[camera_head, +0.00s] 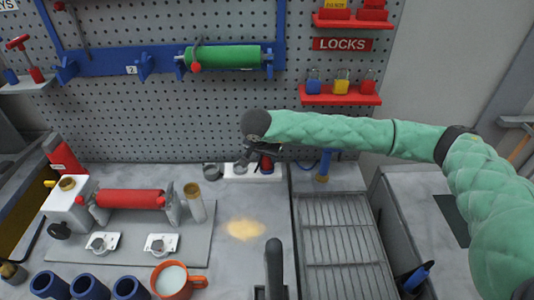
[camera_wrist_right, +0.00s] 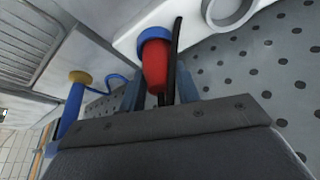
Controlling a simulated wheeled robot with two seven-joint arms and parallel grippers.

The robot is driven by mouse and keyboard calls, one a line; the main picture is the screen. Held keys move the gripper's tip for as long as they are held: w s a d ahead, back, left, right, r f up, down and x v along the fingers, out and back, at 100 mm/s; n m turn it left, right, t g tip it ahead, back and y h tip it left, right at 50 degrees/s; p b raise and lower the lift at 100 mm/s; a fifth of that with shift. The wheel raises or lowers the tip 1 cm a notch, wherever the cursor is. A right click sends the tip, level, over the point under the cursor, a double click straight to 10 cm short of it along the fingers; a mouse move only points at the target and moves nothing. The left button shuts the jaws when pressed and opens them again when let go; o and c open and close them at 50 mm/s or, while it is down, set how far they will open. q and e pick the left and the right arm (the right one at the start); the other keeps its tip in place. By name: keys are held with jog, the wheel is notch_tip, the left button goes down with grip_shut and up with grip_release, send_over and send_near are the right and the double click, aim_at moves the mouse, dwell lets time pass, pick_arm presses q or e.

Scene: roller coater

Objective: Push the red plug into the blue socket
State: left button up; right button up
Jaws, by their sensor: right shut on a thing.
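The red plug (camera_wrist_right: 155,70) is in my right gripper (camera_wrist_right: 160,92), with its tip at the blue socket (camera_wrist_right: 152,35) in the right wrist view. The socket is a blue ring on a white panel. Plug and ring look touching and roughly in line; how deep the plug sits cannot be told. In the head view my right gripper (camera_head: 262,152) is at the back of the bench, and the red plug (camera_head: 266,164) shows just below it, partly hidden by the gripper. My left gripper is not in view.
A ribbed metal tray (camera_head: 335,235) lies to the right. An orange mug (camera_head: 196,283) and blue cups stand at the front left.

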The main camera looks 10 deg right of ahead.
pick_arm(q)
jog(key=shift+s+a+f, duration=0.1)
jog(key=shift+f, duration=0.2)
pick_arm(e)
jog(key=shift+f, duration=0.15)
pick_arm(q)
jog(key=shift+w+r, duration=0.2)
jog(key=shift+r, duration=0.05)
pick_arm(e)
jog(key=shift+f, duration=0.15)
jog(key=shift+b, duration=0.3)
jog(key=o, duration=1)
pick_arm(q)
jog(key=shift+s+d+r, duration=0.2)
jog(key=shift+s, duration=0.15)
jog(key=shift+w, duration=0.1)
